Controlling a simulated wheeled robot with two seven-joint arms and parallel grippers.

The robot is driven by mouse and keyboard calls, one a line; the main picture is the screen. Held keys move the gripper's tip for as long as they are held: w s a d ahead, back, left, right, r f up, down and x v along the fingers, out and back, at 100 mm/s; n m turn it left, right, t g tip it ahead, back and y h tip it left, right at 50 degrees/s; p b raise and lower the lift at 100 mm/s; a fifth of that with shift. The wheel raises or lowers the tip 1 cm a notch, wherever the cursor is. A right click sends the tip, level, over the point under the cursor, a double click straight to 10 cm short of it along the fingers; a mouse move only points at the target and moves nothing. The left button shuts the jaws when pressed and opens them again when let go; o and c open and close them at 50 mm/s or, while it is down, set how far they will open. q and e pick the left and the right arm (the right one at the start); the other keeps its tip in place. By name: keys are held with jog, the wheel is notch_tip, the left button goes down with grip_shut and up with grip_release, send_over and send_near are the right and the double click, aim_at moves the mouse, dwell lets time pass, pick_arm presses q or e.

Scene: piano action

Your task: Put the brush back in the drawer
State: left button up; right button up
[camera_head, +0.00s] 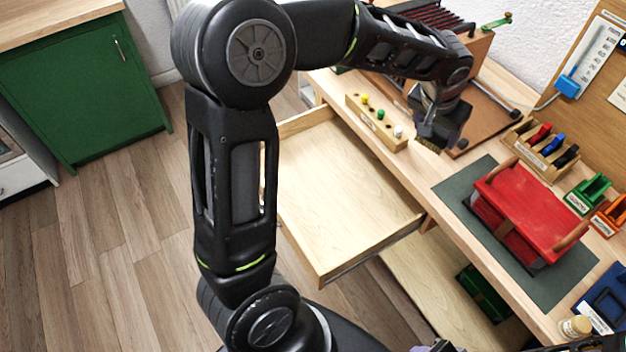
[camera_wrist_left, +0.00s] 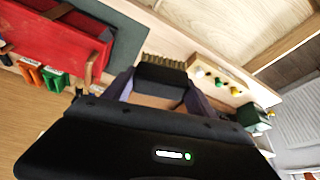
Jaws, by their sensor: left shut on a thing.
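My left gripper (camera_head: 440,128) is above the front edge of the workbench, just beyond the drawer's right side. It is shut on the brush, whose tan bristles (camera_head: 429,147) show below the fingers. In the left wrist view the bristles (camera_wrist_left: 163,61) stick out past the fingers (camera_wrist_left: 160,88); the handle is mostly hidden. The wooden drawer (camera_head: 335,185) is pulled out from the bench and its visible inside is empty. Its pale floor also shows in the left wrist view (camera_wrist_left: 225,25). My left arm covers the drawer's left part. My right gripper does not show clearly.
A wooden block with coloured knobs (camera_head: 372,122) sits on the bench edge beside the drawer. A red piece with wooden handles (camera_head: 530,205) lies on a dark green mat (camera_head: 455,187). Small holders (camera_head: 590,190) and a tool rack (camera_head: 545,150) stand behind. The drawer's interior is free.

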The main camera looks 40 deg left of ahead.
pick_arm(q)
jog(key=shift+s+a, duration=0.1)
jog(key=shift+a, duration=0.25)
jog(key=s+a+f+m+b, duration=0.1)
jog(key=s+a+f+b, duration=0.1)
jog(key=a+f+b, duration=0.8)
jog(key=s+a+f+m+h+b, duration=0.1)
jog(key=s+a+f+m+b, duration=0.1)
jog(key=a+f+b, duration=0.9)
notch_tip(320, 180, down, 6)
jog(key=s+b, duration=0.1)
jog(key=b, duration=0.9)
jog(key=shift+s+a, duration=0.25)
jog(key=shift+f, duration=0.1)
jog(key=shift+f+b, duration=0.8)
jog(key=shift+f, duration=1.7)
